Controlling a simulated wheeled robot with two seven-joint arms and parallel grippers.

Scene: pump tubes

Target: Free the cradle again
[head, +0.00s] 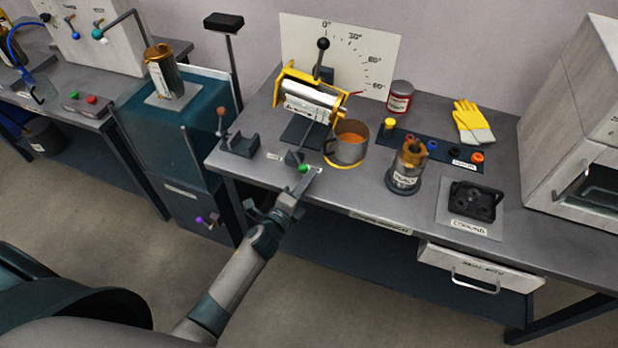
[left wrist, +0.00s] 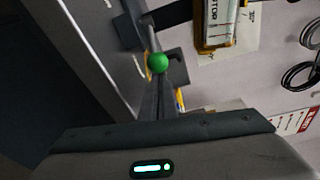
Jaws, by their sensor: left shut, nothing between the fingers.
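The yellow-framed cradle (head: 281,88) stands in front of the white angle board (head: 365,50). A silver cylinder (head: 312,103) lies in it, nearly level and sloping slightly down to the right. A lever with a black ball (head: 323,44) rises behind it. A green knob (head: 304,168) sits at the bench's front edge below the cradle; it also shows in the left wrist view (left wrist: 158,63). My left gripper (head: 297,181) is shut and empty, with its tip close to the green knob. Whether they touch is unclear. My right gripper is out of view.
A metal cup (head: 345,155) with orange contents stands right of the cradle's base. A labelled tube in a round stand (head: 404,180), a black holder (head: 474,203), a red-and-grey can (head: 399,97) and yellow gloves (head: 470,118) are farther right. A dark bracket (head: 240,145) is left.

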